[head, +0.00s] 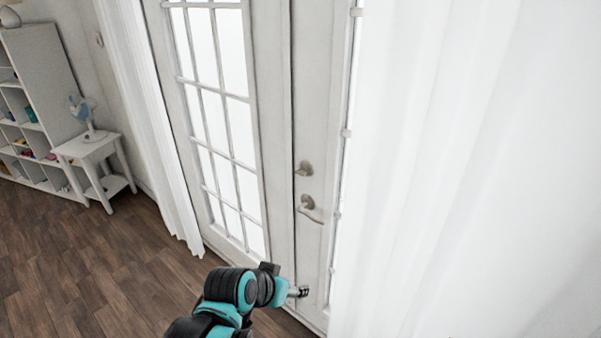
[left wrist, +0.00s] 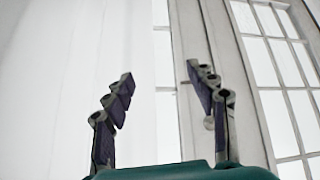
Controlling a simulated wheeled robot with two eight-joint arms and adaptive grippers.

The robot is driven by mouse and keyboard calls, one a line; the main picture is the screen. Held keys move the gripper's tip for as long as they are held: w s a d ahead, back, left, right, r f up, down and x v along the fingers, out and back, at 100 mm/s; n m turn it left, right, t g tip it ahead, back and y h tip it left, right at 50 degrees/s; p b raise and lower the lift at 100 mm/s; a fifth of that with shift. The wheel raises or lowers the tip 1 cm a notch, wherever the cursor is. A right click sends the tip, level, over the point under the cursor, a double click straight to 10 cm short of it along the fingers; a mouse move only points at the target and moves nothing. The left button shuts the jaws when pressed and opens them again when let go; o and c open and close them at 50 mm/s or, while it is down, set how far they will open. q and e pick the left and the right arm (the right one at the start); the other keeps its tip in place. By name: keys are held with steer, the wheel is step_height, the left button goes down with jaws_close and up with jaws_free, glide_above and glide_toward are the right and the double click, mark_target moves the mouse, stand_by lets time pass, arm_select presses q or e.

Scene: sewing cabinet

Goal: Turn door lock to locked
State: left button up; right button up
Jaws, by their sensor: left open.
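The white double door (head: 280,120) shows in the head view, with a small metal door lock (head: 304,168) on the right leaf. A lever handle (head: 309,208) sits just below the lock. The lock's exact turn position is too small to tell. My left gripper (head: 298,291) is in front of the door, low in the picture and below the handle, apart from the lock. In the left wrist view my left gripper (left wrist: 160,72) is open and empty, its two fingers spread. A small pale round fitting (left wrist: 209,122) shows partly behind one finger; I cannot tell which fitting it is. My right gripper is not in view.
A white curtain (head: 470,170) hangs close on the right, and another curtain (head: 150,120) hangs left of the door. A white side table (head: 95,150) with a fan (head: 88,117) and a shelf (head: 35,110) stand at far left. The wooden floor (head: 100,260) is clear.

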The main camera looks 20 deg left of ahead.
arm_select(q)
steer(key=w+d+r+m+t+h+p, duration=0.1)
steer(key=w+r+m+h+p, duration=0.2)
steer(key=w, duration=1)
steer(key=t+h+p, duration=0.2)
steer(key=t+h, duration=0.1)
steer(key=t, duration=0.5)
glide_toward(299, 174)
steer(key=x, duration=0.3)
steer(key=shift+m, duration=0.3)
steer(key=b+x, duration=0.1)
steer(key=x, duration=0.7)
steer(key=shift+a, duration=0.1)
steer(key=c, duration=1.2)
